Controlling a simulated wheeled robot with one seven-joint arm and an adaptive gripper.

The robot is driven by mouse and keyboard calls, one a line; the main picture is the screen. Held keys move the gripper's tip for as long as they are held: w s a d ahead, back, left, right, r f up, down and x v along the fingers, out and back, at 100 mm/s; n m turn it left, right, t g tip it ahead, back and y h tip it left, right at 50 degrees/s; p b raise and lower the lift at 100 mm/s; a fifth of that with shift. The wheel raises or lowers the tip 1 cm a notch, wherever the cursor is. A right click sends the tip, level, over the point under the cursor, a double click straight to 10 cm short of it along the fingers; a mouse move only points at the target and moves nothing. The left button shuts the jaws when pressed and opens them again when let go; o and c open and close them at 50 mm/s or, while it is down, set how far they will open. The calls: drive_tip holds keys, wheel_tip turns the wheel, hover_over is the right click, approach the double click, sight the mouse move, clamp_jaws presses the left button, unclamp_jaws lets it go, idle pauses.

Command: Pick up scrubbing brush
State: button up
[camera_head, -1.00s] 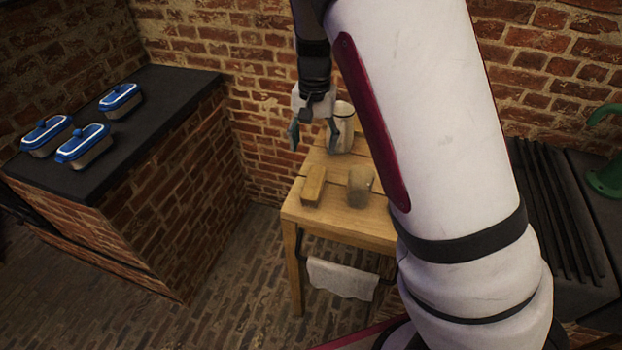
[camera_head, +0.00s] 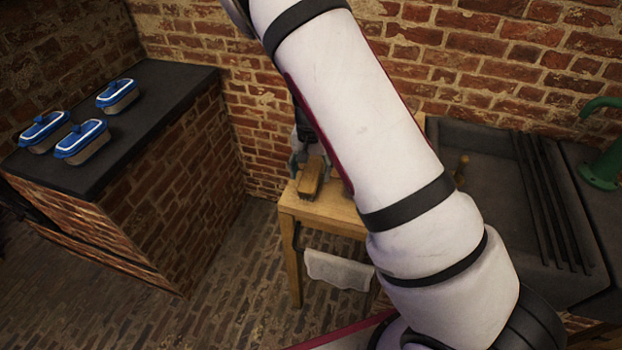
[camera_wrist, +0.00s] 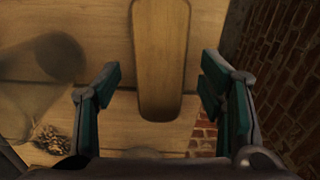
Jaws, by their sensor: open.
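The scrubbing brush (camera_head: 311,177) is a light brown wooden block lying on the small wooden table in the head view. In the wrist view its long, rounded back (camera_wrist: 158,60) runs down the middle of the picture. My gripper (camera_wrist: 161,75) is open, with one teal-padded finger on each side of the brush and a gap on both sides. In the head view my gripper (camera_head: 303,158) is low over the table at the brush's far end, partly hidden by my arm. The brush's bristles are not visible.
The wooden table (camera_head: 325,212) has a white towel (camera_head: 338,270) hanging at its front.

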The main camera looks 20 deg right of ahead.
sight(310, 175)
drive_tip(key=shift+f, duration=0.9)
drive_tip(key=shift+c, duration=0.3)
drive_tip(key=c, duration=1.2)
drive_tip(key=shift+c, duration=0.2)
wheel_tip(310, 175, up, 10)
drive_tip(key=shift+r+b, duration=0.1)
drive_tip(key=shift+b, duration=0.2)
